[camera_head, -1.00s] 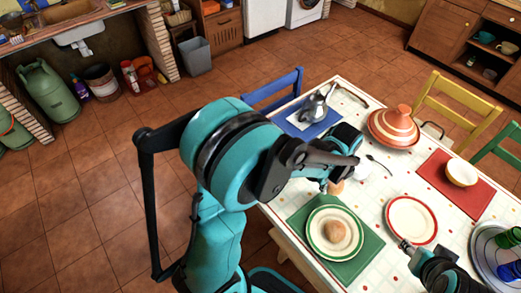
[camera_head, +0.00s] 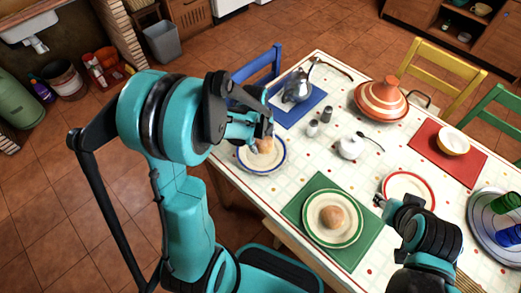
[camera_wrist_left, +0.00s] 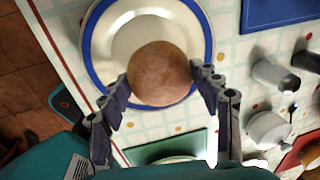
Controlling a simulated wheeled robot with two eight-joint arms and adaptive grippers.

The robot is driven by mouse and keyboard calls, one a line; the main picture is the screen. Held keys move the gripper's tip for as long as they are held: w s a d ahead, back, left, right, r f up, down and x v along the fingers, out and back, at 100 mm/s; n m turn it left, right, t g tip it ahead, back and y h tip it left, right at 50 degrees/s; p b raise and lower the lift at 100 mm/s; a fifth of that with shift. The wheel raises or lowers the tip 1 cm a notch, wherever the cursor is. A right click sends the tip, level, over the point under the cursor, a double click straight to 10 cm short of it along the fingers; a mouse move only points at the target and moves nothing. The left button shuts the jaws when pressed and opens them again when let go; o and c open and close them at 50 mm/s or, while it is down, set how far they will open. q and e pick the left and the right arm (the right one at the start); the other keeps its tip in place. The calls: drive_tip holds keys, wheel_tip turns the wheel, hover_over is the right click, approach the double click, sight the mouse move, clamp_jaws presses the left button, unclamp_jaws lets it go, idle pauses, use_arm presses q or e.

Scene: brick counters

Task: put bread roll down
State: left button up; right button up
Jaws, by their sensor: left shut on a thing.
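My left gripper (camera_head: 262,136) is shut on a brown round bread roll (camera_head: 265,146), over a white plate with a blue rim (camera_head: 250,166) at the table's left edge. In the left wrist view the roll (camera_wrist_left: 160,74) sits between the two fingers and covers the lower middle of the plate (camera_wrist_left: 98,45). I cannot tell whether the roll touches the plate. Another roll (camera_head: 332,217) lies on the green-rimmed plate (camera_head: 312,229) on a green mat. My right gripper (camera_head: 381,202) is by the red-rimmed plate (camera_head: 409,183); its fingers are too small to read.
A teapot (camera_head: 297,86) on a blue mat, two shakers, a white sugar bowl (camera_head: 350,147) and a striped tagine (camera_head: 380,100) stand further back. A bowl (camera_head: 453,142) is on a red mat; a tray (camera_head: 482,224) holds cups at right. Chairs stand around the table.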

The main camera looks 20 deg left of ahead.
sight(261, 148)
use_arm(q)
drive_tip(key=shift+a+f, duration=0.4)
wheel_tip(261, 148, down, 4)
drive_tip(key=shift+r+b, duration=0.1)
drive_tip(key=shift+b, duration=1)
drive_tip(key=shift+r, duration=0.1)
drive_tip(key=o, duration=0.5)
drive_tip(key=shift+f, duration=0.2)
drive_tip(key=o, duration=0.5)
drive_tip(key=shift+c, duration=0.2)
drive_tip(key=shift+r, duration=0.15)
